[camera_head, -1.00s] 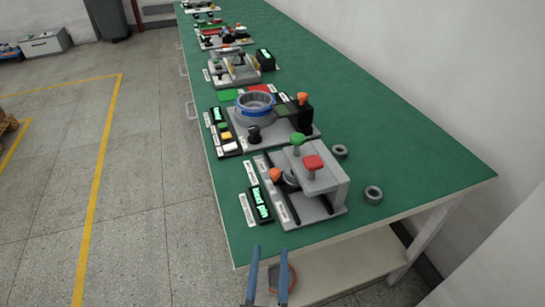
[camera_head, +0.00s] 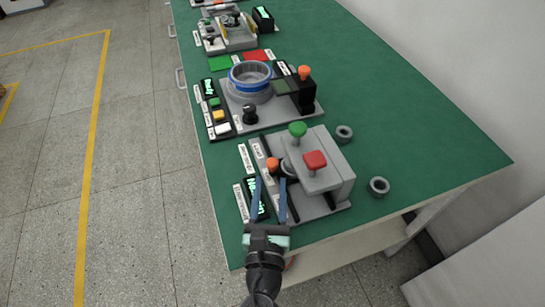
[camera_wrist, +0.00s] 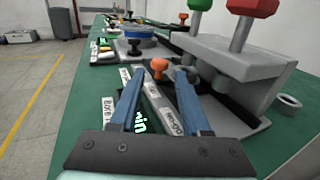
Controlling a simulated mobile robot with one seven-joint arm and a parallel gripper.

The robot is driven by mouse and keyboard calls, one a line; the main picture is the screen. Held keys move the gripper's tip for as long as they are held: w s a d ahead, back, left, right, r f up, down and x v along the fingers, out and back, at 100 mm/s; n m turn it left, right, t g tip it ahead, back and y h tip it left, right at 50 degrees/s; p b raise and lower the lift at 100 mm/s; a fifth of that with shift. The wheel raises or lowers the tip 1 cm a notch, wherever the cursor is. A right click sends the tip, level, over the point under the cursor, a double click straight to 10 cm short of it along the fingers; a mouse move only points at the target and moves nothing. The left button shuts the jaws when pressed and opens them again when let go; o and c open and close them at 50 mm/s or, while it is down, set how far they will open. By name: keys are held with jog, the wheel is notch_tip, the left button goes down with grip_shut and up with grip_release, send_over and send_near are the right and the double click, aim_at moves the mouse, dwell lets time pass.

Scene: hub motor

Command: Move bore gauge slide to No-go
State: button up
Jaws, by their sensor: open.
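The bore gauge slide has an orange knob (camera_head: 272,164) at the left side of the nearest grey fixture (camera_head: 325,182). In the wrist view the orange knob (camera_wrist: 158,65) shows upright just beyond my fingertips, roughly centred between them. My gripper (camera_head: 270,182) is open and empty, its two blue fingers above the fixture's front left edge. In the wrist view my gripper (camera_wrist: 158,75) spans the dark display (camera_wrist: 140,122) and a white label (camera_wrist: 168,122) that appears to read No-go. The display text is partly covered by the fingers.
A green knob (camera_head: 298,129) and a red knob (camera_head: 315,160) stand on the grey block right of the slide. Two grey rings (camera_head: 379,186) lie to the right. A station with a blue ring (camera_head: 250,74) sits behind.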

aim_at(272, 167)
jog(key=w, duration=0.7)
jog(key=shift+d, duration=0.25)
jog(key=shift+s, duration=0.1)
grip_shut()
dwell(1.0)
